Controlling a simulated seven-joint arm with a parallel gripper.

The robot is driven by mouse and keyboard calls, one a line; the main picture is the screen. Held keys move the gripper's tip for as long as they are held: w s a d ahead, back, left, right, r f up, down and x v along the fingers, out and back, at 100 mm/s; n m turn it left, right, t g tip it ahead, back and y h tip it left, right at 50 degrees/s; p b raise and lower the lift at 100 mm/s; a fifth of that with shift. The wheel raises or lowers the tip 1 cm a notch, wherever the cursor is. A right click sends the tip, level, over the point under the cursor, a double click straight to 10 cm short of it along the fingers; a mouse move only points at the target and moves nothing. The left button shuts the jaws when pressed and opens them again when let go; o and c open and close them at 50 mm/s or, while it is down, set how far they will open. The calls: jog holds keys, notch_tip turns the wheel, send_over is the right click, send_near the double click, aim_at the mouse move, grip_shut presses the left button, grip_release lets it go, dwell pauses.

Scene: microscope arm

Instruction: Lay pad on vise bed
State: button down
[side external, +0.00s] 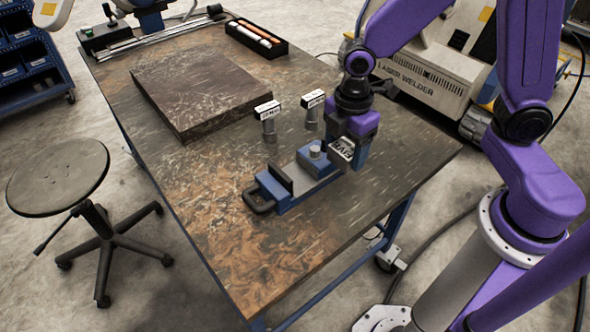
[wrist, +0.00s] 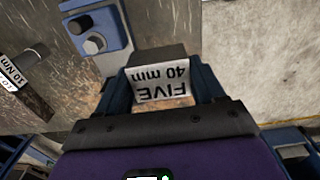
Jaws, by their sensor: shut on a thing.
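My gripper (wrist: 161,90) is shut on a small block, which I take to be the pad (wrist: 165,93). The blue vise (side external: 300,180) lies on the table, with a dark upright jaw, a grey knob and a black loop handle. The gripper is at the vise's far right end. I cannot tell whether pad and vise touch. Part of the vise (wrist: 98,35) shows at upper left in the wrist view.
Two grey posts with white labelled tops (side external: 267,113) (side external: 312,105) stand behind the vise. A large dark slab (side external: 205,88) and a black tray of pens (side external: 257,38) lie farther back. The table (side external: 235,240) is clear at front left. A stool (side external: 60,172) stands beside it.

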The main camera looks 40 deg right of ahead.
jog(key=w+a+f, duration=0.2)
jog(key=w+f, duration=0.1)
jog(key=w, duration=0.4)
send_over(295, 178)
jog(key=f, duration=0.5)
jog(key=shift+s+d, duration=0.1)
jog(key=shift+s, duration=0.25)
jog(key=shift+w+f, duration=0.2)
jog(key=shift+f, duration=0.1)
jog(key=shift+w+f, duration=0.1)
jog(key=shift+f, duration=1.55)
jog(key=shift+f, duration=0.15)
jog(key=shift+c, duration=0.6)
grip_release()
